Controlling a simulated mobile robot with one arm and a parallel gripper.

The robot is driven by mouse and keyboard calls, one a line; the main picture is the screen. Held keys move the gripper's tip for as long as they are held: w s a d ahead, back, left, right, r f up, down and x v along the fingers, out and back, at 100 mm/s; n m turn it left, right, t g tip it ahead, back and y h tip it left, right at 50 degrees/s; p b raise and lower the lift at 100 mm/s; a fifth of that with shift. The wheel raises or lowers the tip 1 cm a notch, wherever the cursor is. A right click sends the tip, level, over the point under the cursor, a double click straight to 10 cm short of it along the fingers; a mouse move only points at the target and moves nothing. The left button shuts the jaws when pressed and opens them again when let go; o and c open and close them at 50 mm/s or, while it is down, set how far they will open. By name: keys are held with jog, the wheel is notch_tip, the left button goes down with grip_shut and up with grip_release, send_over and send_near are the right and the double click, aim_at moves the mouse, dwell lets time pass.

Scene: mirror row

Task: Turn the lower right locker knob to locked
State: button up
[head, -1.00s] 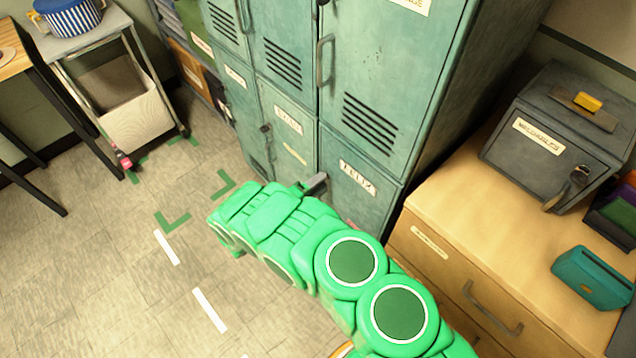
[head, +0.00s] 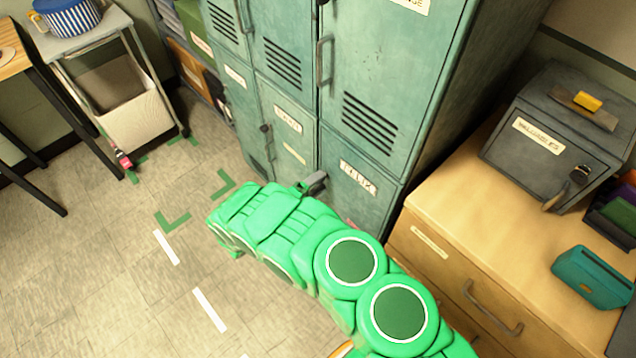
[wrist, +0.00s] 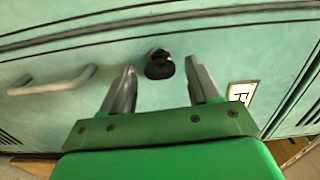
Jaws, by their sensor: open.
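The lower right locker door (head: 352,199) is teal, with a white name label. Its dark round knob (wrist: 160,64) shows in the wrist view, sticking out from the door. In the head view my gripper and arm hide this knob. My gripper (head: 311,184) is at the left edge of that door. In the wrist view my gripper (wrist: 161,76) is open, with one finger on each side of the knob. Gaps show between the fingers and the knob, so it is not gripped. I cannot read the knob's setting.
A wooden drawer cabinet (head: 452,225) stands right of the lockers, with a dark box (head: 549,140) and a teal case (head: 592,278) on it. A bar handle (wrist: 52,82) is left of the knob. The floor (head: 110,250) at left is open.

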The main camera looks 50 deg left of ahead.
jog(key=s, duration=0.7)
jog(key=shift+s, duration=0.2)
dwell(0.4)
